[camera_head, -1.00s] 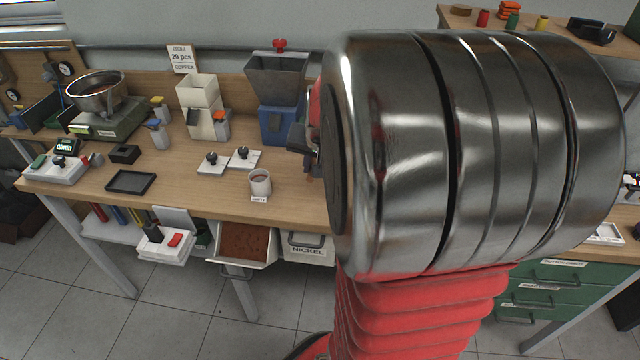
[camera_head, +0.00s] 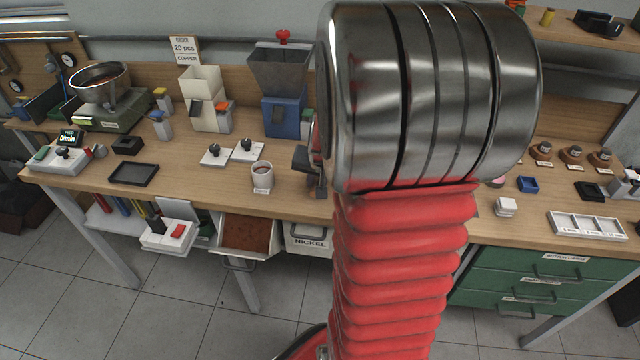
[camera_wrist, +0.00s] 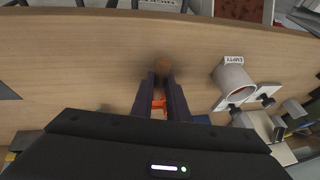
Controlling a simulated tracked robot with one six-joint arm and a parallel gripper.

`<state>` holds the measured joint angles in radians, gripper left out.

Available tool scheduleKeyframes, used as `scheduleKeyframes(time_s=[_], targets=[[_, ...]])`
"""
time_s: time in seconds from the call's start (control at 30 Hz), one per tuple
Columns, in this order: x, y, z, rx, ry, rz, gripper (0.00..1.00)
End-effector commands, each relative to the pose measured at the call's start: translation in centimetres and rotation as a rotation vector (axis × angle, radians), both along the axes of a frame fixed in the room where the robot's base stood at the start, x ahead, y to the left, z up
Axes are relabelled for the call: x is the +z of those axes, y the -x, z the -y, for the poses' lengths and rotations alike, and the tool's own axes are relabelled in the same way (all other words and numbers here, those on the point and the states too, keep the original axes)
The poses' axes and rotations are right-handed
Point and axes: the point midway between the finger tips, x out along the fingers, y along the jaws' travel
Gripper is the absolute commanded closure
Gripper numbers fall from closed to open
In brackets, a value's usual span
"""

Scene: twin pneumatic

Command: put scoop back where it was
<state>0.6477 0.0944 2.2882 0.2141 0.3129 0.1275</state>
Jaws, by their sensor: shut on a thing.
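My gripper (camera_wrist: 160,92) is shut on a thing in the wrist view. An orange part (camera_wrist: 159,104) shows between the dark fingers, and a brown rounded end (camera_wrist: 162,67) shows at their tips. I take this for the scoop, but its full shape is hidden. The held thing is over the wooden bench, left of a white cup (camera_wrist: 232,78) tagged EMPTY. In the head view my gripper (camera_head: 312,180) is mostly hidden behind my arm, just right of that cup (camera_head: 262,178). An open bin with copper-brown contents (camera_head: 247,251) hangs under the bench front.
A bin labelled NICKEL (camera_head: 308,240) hangs right of the brown one. A blue-based hopper (camera_head: 283,115) and a cream hopper (camera_head: 198,115) stand behind. A black tray (camera_head: 134,173) lies at left. A white compartment tray (camera_head: 586,226) lies at right above green drawers (camera_head: 545,280).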

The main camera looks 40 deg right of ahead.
Motion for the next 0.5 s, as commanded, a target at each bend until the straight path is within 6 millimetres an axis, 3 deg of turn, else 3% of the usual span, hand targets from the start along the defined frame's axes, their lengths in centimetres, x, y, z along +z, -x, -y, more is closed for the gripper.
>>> scheduleKeyframes(time_s=[0.17,0.47,0.5], targets=[[-1.9,0.0,0.0,0.001,0.0,-0.002,1.0],[-1.9,0.0,0.1,0.0,0.002,0.0,1.0],[-2.0,0.0,0.0,0.0,0.0,-0.001,0.85]])
